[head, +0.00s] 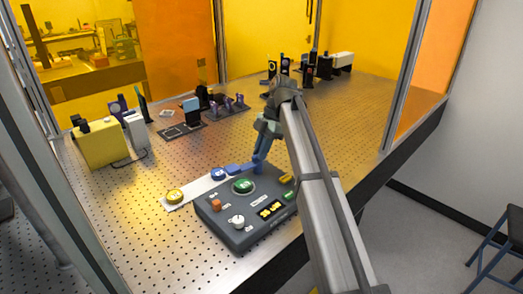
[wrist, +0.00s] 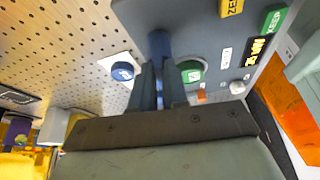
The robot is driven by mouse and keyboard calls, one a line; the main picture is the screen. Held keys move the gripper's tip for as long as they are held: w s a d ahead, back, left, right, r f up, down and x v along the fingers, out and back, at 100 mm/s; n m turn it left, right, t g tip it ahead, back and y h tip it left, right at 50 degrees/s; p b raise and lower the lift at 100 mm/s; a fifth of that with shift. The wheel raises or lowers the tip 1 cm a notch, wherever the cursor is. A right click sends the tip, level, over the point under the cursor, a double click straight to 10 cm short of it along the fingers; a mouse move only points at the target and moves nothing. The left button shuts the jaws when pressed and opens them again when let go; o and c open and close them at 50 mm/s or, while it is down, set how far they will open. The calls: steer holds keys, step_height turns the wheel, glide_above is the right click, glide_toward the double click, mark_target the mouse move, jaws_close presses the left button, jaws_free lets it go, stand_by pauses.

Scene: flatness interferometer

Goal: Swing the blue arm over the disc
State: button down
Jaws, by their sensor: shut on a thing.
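My gripper (head: 262,155) reaches down at the back edge of the grey control box. In the wrist view its two dark fingers (wrist: 160,95) are shut on a blue upright part of the blue arm (wrist: 158,43). The fingers hide part of it. In the head view blue pieces (head: 235,169) show left of the fingers; how they join the held part is unclear. A green round disc (head: 243,186) sits on the box in front of the gripper and shows right of the fingers in the wrist view (wrist: 190,71). I cannot tell whether this is the task's disc.
The grey control box (head: 238,238) carries knobs, a lit display and buttons. A blue round piece (head: 217,174) and a yellow one (head: 175,197) sit on a white strip beside it. Optics stand farther back; the perforated table (head: 140,225) is clear at front left.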

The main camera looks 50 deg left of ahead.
steer(key=c, duration=1.1)
jaws_free()
steer(key=shift+c, duration=0.2)
